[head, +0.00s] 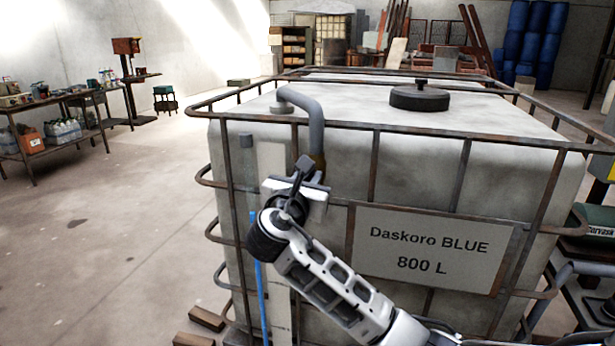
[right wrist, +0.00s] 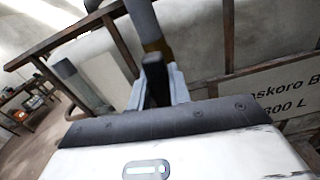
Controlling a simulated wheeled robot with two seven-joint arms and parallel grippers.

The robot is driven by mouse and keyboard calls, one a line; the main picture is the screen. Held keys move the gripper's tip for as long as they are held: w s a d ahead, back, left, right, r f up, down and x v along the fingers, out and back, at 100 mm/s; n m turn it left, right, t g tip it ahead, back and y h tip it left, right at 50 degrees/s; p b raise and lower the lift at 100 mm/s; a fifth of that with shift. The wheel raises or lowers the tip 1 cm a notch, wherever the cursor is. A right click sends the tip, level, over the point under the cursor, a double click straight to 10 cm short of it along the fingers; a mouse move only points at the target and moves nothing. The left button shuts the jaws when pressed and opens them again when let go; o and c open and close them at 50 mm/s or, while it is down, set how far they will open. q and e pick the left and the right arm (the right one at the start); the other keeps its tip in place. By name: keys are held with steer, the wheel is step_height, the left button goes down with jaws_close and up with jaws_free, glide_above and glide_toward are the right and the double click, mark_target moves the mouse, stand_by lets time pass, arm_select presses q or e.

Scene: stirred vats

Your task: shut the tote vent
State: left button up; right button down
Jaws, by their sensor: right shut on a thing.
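The tote (head: 425,165) is a large whitish tank in a rusty bar cage, with a sign reading "Daskoro BLUE 800 L". A grey vent pipe (head: 316,128) bends from its top down the front to a brass-coloured fitting (head: 319,167). It also shows in the right wrist view (right wrist: 143,18). My right gripper (head: 301,184) is at the fitting, shut on a small black handle (right wrist: 155,78) that stands up between its fingers. The gripper hides part of the fitting, and I cannot tell how far the handle is turned. My left gripper is out of view.
Cage bars (head: 374,168) run close around the pipe and gripper. A clear sight tube with blue liquid (head: 260,290) runs down the tote's front left. A black lid (head: 420,98) sits on top. Open floor (head: 130,230) lies to the left, with a bottle-laden bench (head: 55,120) beyond.

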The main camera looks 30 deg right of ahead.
steer(key=m+p, duration=0.1)
steer(key=m, duration=0.2)
steer(key=shift+s, duration=0.1)
steer(key=m, duration=0.5)
steer(key=shift+s+d+f, duration=0.1)
steer(key=shift+d+f, duration=0.05)
steer(key=shift+f, duration=0.05)
steer(key=m+b, duration=0.1)
steer(key=m, duration=0.1)
steer(key=shift+f+m, duration=0.15)
steer(key=shift+m, duration=0.25)
steer(key=shift+f+m+b, duration=0.1)
steer(key=shift+m+b, duration=0.35)
steer(key=shift+m, duration=0.35)
arm_select(q)
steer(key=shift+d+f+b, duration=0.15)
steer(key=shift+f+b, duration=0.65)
steer(key=shift+b, duration=0.1)
arm_select(e)
steer(key=shift+s+m, duration=0.1)
steer(key=shift+m, duration=1.9)
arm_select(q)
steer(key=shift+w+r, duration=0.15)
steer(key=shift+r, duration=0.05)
